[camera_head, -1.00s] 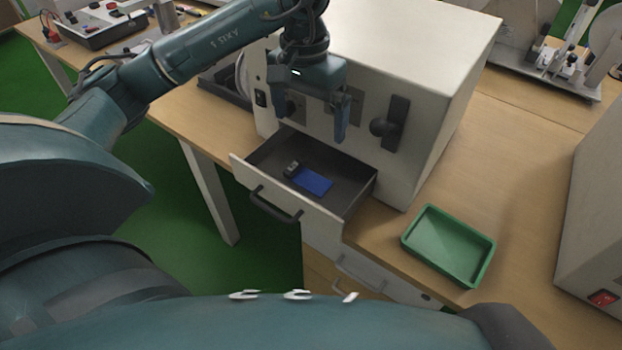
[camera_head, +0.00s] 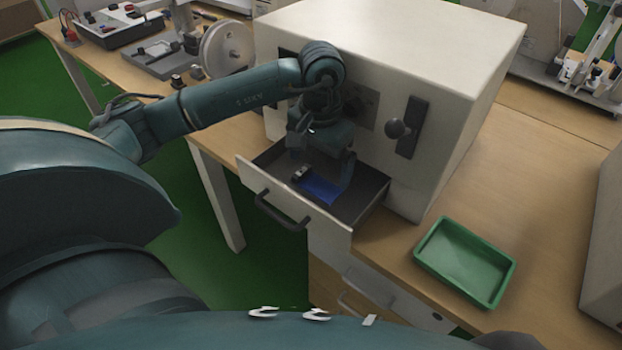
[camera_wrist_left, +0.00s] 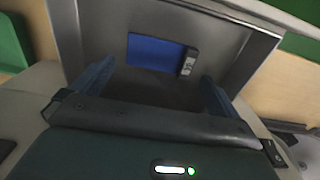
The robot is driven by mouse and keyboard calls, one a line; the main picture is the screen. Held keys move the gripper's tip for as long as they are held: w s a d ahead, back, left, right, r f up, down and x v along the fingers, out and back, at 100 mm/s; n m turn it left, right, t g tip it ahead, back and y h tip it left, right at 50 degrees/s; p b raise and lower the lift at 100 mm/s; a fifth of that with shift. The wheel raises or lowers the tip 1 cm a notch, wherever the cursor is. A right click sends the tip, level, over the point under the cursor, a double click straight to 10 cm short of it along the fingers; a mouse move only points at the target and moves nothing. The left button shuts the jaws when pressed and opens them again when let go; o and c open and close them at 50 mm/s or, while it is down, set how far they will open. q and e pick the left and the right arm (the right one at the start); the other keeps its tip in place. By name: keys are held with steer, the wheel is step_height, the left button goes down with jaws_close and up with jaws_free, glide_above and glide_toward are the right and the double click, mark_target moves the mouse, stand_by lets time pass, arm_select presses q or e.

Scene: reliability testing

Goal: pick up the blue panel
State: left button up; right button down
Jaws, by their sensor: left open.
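The blue panel (camera_head: 322,189) lies flat in the open drawer (camera_head: 357,209) of the white machine. A small dark and silver piece (camera_head: 301,173) sits at its left end. My left gripper (camera_head: 319,172) points down over the drawer, just above the panel, and partly hides it. In the left wrist view the blue panel (camera_wrist_left: 155,52) and the small piece (camera_wrist_left: 188,63) show beyond the open fingers (camera_wrist_left: 153,84), with nothing between the fingertips. I cannot tell how high the tips are above the panel. My right gripper is not in view.
The white machine (camera_head: 400,50) stands right behind the drawer, with a black knob (camera_head: 398,129) on its front. The drawer's front wall has a dark handle (camera_head: 281,211). An empty green tray (camera_head: 464,262) sits on the wooden table at the right, with bare tabletop behind it.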

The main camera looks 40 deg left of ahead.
mark_target(319, 183)
arm_select(q)
step_height(319, 183, down, 3)
steer(key=shift+r, duration=0.1)
steer(key=shift+w+f, duration=0.1)
steer(key=shift+f, duration=0.3)
steer(key=c, duration=0.7)
steer(key=shift+r, duration=0.1)
